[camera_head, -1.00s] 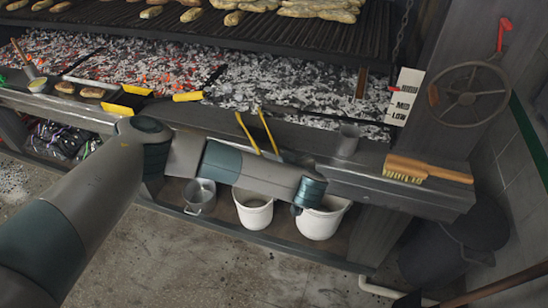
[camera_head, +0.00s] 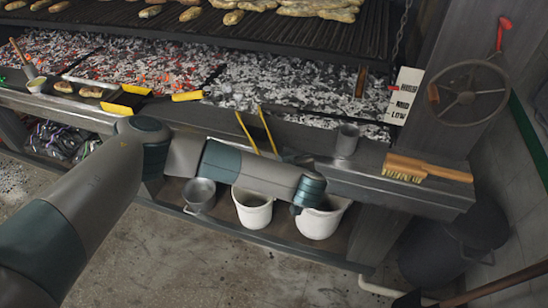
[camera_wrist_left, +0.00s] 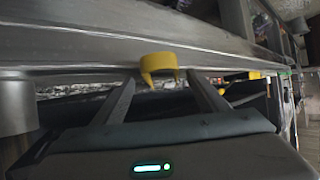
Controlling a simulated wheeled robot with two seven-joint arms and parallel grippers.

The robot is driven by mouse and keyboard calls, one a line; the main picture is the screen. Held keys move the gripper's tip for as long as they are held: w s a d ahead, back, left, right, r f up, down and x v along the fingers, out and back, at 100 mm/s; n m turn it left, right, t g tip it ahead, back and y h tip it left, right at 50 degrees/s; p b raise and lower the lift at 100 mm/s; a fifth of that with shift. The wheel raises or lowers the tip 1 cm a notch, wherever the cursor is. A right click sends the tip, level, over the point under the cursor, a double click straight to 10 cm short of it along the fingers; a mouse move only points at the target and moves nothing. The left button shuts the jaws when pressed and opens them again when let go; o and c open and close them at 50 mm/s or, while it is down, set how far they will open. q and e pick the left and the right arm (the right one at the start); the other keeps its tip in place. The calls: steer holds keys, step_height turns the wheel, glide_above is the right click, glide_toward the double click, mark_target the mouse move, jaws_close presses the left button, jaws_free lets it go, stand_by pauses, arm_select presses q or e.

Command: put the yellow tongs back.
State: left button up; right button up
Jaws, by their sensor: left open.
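The yellow tongs (camera_head: 257,132) show in the head view as two slim yellow bars at the grill's front ledge, just beyond my left forearm, which hides their near end. In the left wrist view a yellow U-shaped piece, likely the tongs' bend (camera_wrist_left: 160,61), lies ahead between the finger lines. My left gripper (camera_wrist_left: 160,78) is open, its two grey fingers spread to either side of that piece. I cannot tell whether they touch it. My right gripper is not in view.
A metal cup (camera_head: 347,140) and a wooden brush (camera_head: 428,169) stand on the ledge right of the tongs. Glowing coals (camera_head: 290,85) lie behind. White buckets (camera_head: 318,222) and a metal pot (camera_head: 199,195) sit on the lower shelf.

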arm_select(q)
steer(key=shift+s, duration=0.15)
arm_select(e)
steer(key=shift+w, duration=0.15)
arm_select(q)
steer(key=b+v, duration=0.2)
steer(key=v, duration=1.5)
steer(key=shift+r+b, duration=0.15)
steer(key=shift+b, duration=0.2)
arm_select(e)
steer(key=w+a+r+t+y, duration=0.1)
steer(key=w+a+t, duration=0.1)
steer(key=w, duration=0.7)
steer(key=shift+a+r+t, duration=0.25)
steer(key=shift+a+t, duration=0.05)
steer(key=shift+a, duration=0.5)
arm_select(q)
steer(key=shift+d, duration=0.1)
